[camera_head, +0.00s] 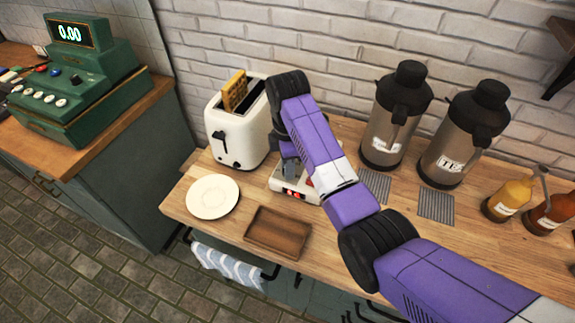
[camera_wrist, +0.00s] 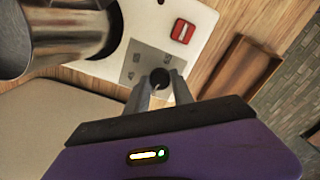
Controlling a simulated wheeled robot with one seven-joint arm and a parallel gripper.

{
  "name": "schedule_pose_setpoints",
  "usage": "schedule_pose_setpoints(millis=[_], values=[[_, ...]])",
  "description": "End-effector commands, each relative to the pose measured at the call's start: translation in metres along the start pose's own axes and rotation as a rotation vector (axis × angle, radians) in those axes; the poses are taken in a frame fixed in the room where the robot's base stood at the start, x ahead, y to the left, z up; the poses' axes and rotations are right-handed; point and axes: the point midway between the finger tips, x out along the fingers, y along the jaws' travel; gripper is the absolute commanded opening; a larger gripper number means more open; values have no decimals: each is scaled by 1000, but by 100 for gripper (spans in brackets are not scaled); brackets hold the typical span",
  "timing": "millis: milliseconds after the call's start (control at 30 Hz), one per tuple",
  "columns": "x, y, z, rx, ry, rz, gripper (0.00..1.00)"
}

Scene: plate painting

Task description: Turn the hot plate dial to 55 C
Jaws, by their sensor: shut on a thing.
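The white hot plate (camera_head: 282,183) stands on the wooden counter beside the toaster, mostly hidden behind my purple arm in the head view. In the wrist view its white top (camera_wrist: 205,20) carries a grey dial panel (camera_wrist: 148,62) with small printed numbers, and a red switch (camera_wrist: 183,31). The dark round dial (camera_wrist: 160,77) sits on the panel. My gripper (camera_wrist: 162,88) is shut on the dial from above, a finger on each side. The dial's pointer and exact setting are too small or covered to read.
A metal vessel (camera_wrist: 65,35) is close to my gripper in the wrist view. The toaster (camera_head: 238,128) holds a waffle at left. A cream plate (camera_head: 213,197) and a wooden tray (camera_head: 278,232) lie in front. Two metal dispensers (camera_head: 395,120) stand at right.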

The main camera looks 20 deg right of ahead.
Motion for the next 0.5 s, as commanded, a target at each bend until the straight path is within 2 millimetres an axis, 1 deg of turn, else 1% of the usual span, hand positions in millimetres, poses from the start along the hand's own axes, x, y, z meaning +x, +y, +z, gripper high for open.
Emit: schedule_pose_setpoints(millis=[500], values=[[-1, 0, -1, 480, 0, 1, 0]])
